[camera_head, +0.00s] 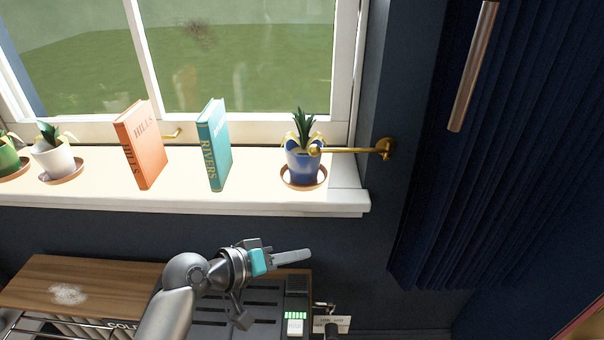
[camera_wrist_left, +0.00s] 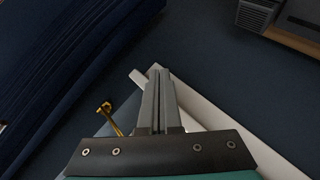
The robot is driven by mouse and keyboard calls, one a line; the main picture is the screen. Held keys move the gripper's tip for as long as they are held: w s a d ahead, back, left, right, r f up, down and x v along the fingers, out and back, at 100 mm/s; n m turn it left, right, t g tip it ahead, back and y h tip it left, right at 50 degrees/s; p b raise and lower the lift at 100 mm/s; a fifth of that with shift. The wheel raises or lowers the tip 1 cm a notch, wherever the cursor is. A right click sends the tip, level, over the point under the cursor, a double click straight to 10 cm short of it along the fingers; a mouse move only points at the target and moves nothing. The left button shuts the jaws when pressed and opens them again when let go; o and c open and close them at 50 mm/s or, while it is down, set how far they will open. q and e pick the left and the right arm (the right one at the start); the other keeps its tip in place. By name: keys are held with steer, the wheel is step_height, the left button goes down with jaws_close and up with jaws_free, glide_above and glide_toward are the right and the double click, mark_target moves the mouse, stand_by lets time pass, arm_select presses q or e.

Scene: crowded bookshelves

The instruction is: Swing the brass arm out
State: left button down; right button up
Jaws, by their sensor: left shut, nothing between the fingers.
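The brass arm (camera_head: 350,150) is mounted on the dark wall right of the window. It reaches left across the sill's right end, and its ball tip is in front of the blue plant pot (camera_head: 303,166). In the left wrist view the brass arm (camera_wrist_left: 111,116) shows left of my fingers, partly hidden by the gripper body. My left gripper (camera_head: 309,255) is shut and empty. In the head view it appears below the sill, pointing right, apart from the brass arm. My right gripper is not in view.
An orange book (camera_head: 140,145), a teal book (camera_head: 214,146) and a white pot (camera_head: 54,160) stand on the white sill (camera_head: 260,203). A dark blue curtain (camera_head: 440,200) with a copper rod (camera_head: 473,66) hangs at right. A wooden board (camera_head: 85,285) lies below.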

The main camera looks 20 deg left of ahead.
arm_select(q)
steer(key=w+a+r+n+t, duration=0.7)
steer(key=w+a+r+n, duration=0.1)
steer(key=r, duration=0.5)
steer(key=shift+w+a+r, duration=0.4)
steer(key=shift+w+a, duration=0.4)
steer(key=shift+w, duration=0.1)
steer(key=shift+w, duration=0.1)
steer(key=x, duration=0.9)
steer(key=shift+w+d+r, duration=0.15)
steer(key=shift+d, duration=0.3)
steer(key=shift+s+d+f+p, duration=0.15)
steer(key=shift+s+d+p, duration=0.15)
steer(key=shift+s, duration=0.5)
steer(key=shift+s+d+f+p, duration=0.2)
steer(key=shift+s+d, duration=0.2)
steer(key=shift+s, duration=0.35)
